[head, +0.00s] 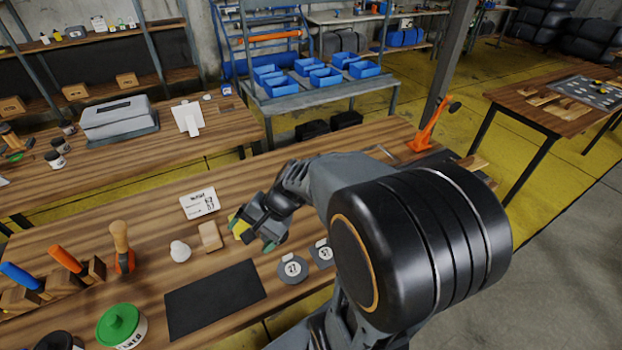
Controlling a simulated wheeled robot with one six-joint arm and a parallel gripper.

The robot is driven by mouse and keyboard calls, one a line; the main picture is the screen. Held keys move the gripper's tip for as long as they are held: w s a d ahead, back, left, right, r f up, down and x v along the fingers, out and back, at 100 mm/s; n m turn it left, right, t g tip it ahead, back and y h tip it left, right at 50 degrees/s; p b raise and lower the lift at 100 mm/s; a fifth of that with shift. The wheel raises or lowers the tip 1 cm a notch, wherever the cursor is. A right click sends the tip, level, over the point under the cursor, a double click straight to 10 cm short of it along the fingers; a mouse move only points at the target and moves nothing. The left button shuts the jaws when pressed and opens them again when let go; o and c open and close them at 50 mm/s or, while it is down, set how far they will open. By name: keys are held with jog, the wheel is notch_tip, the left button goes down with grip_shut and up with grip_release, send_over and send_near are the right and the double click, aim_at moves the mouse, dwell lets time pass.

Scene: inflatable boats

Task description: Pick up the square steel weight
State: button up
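My gripper (258,232) is low over the middle of the wooden workbench (150,225), its fingers pointing down and towards the front. A small yellow thing (239,226) shows at the left edge of the gripper, partly covered by it. Two round grey discs with white labels, one nearer (292,269) and one farther right (322,253), lie on the bench just right of the gripper. I cannot make out a square steel weight; the gripper and arm hide part of the bench. The gap between the fingers is too small and dark to judge.
A tan block (210,236), a white lump (180,251) and a label card (200,203) stand left of the gripper. A black mat (215,298) lies in front. A green-lidded tub (121,325) and a wooden-handled tool (121,245) are farther left.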

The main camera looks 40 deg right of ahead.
jog(key=w+d+f+m+t+h+p, duration=0.1)
jog(key=w+d+f+m+t, duration=0.3)
jog(key=d+m, duration=0.55)
jog(key=w+d+f+m+t+h+p, duration=0.1)
jog(key=w+d+m+t+h, duration=0.1)
jog(key=w+d+m+t, duration=0.55)
jog(key=s+d+f+m+h, duration=0.1)
jog(key=d+m, duration=0.2)
jog(key=s+d+f+m+h, duration=0.1)
jog(key=d+f+m+h, duration=0.1)
jog(key=d+m, duration=0.1)
jog(key=s+d+f+m+g+h, duration=0.1)
jog(key=d+f+m+h, duration=0.1)
jog(key=d+m, duration=0.2)
jog(key=shift+s+f+p, duration=0.1)
jog(key=shift+s+p, duration=0.15)
jog(key=shift+p, duration=0.15)
jog(key=shift+m+h, duration=0.4)
jog(key=x, duration=0.5)
jog(key=d+p+x, duration=0.1)
jog(key=x, duration=0.1)
jog(key=shift+f, duration=0.35)
jog(key=shift+d+p+x, duration=0.1)
jog(key=shift+p+x, duration=0.35)
jog(key=shift+x, duration=1.1)
jog(key=shift+d+p+x, duration=0.15)
jog(key=shift+p+x, duration=0.3)
jog(key=shift+x, duration=1.1)
jog(key=shift+c, duration=0.2)
